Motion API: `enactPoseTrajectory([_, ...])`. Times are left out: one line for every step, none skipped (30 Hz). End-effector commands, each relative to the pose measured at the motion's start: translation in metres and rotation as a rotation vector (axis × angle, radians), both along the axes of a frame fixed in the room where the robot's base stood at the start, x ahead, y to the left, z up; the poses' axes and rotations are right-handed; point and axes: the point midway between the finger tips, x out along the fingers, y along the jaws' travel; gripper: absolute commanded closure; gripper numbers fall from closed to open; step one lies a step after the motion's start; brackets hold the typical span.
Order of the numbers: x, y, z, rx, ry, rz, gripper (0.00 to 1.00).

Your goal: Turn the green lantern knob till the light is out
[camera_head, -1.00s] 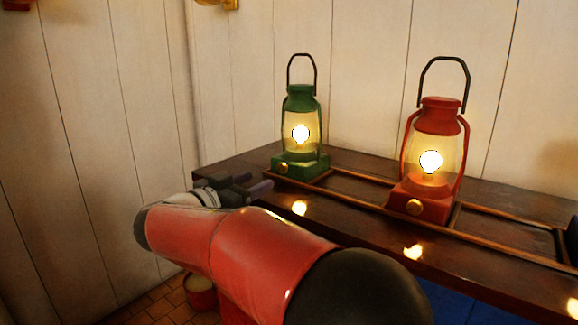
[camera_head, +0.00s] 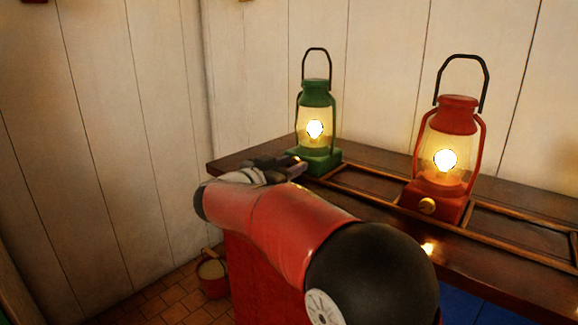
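The green lantern (camera_head: 317,98) stands upright on the dark wooden counter, its bulb glowing bright yellow. My gripper (camera_head: 294,166) is at the front left of its green base, with the fingertips at the place of the knob. The knob is mostly or fully hidden by the fingers. I cannot tell whether the fingers touch it or are shut on it. My red arm reaches in from the lower right, in front of the counter.
Low wooden rails run along the counter top. A red bucket (camera_head: 212,277) sits on the tiled floor at left. Plank walls close in behind and left.

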Motion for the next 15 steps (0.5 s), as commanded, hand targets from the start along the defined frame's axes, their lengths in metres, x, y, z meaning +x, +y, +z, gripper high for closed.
enactPoseTrajectory([-0.0001,0.0001,0.0,0.0,0.0,0.0,0.7])
enactPoseTrajectory([-0.0001,0.0001,0.0,0.0,0.0,0.0,0.74])
enactPoseTrajectory([-0.0002,0.0001,0.0,0.0,0.0,0.0,0.79])
enactPoseTrajectory([-0.0002,0.0001,0.0,0.0,0.0,0.0,0.83])
enactPoseTrajectory([-0.0002,0.0001,0.0,0.0,0.0,0.0,0.87])
enactPoseTrajectory([-0.0002,0.0001,0.0,0.0,0.0,0.0,0.93])
enactPoseTrajectory([-0.0002,0.0001,0.0,0.0,0.0,0.0,0.96])
enactPoseTrajectory([-0.0002,0.0002,0.0,0.0,0.0,0.0,0.98])
enactPoseTrajectory([-0.0002,0.0002,-0.0003,-0.002,0.001,0.0,0.98])
enactPoseTrajectory([-0.0002,0.0002,-0.0009,-0.006,0.005,0.0,0.98])
enactPoseTrajectory([-0.0003,0.0002,-0.0018,-0.014,0.01,0.0,0.98])
enactPoseTrajectory([-0.0003,0.0001,-0.0028,-0.029,0.022,0.0,0.98])
enactPoseTrajectory([-0.0003,0.0001,-0.0033,-0.042,0.032,0.0,0.98])
enactPoseTrajectory([-0.0004,0.0,-0.0034,-0.056,0.043,0.0,0.98])
enactPoseTrajectory([-0.0004,0.0,-0.0031,-0.073,0.056,0.0,0.98])
